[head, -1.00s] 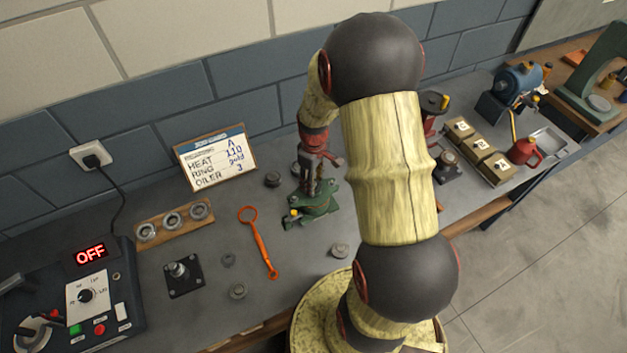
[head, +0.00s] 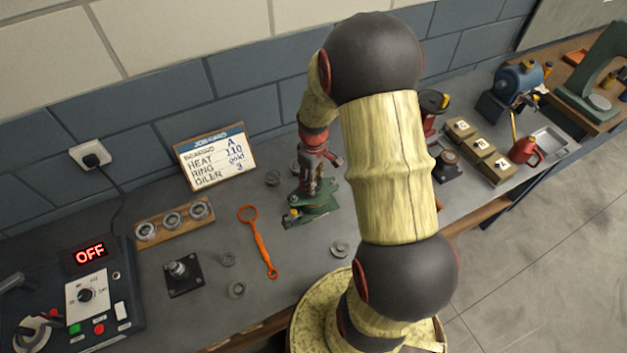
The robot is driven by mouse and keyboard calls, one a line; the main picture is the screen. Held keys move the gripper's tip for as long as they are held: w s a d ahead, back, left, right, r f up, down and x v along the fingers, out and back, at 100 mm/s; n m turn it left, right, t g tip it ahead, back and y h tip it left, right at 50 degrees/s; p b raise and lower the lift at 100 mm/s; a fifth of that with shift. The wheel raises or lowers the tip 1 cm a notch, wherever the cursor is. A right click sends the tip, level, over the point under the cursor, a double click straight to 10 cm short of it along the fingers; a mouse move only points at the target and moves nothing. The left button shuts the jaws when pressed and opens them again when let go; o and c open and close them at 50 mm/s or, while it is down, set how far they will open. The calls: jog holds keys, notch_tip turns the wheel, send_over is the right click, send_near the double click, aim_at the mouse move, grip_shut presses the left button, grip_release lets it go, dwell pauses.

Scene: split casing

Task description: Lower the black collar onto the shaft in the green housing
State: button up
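The green housing (head: 318,211) stands on the bench in the middle of the head view, behind and left of my large arm link. My gripper (head: 306,188) points down directly over the housing, its fingers close to or at the housing's top. The fingertips are small and overlap the housing, so I cannot tell how far apart they are. I cannot make out the black collar or the shaft; both may be hidden by the fingers or the housing.
An orange spanner (head: 258,243) lies left of the housing. Several loose rings and a black plate with a stub (head: 183,272) lie further left. A job card (head: 214,160) leans at the back. A control box (head: 85,296) reads OFF.

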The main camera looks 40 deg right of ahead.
jog(key=o, duration=1.1)
jog(key=shift+o, duration=0.3)
notch_tip(320, 180, up, 7)
jog(key=p, duration=0.4)
jog(key=shift+f+p, duration=0.1)
jog(key=shift+p, duration=0.25)
notch_tip(320, 180, up, 12)
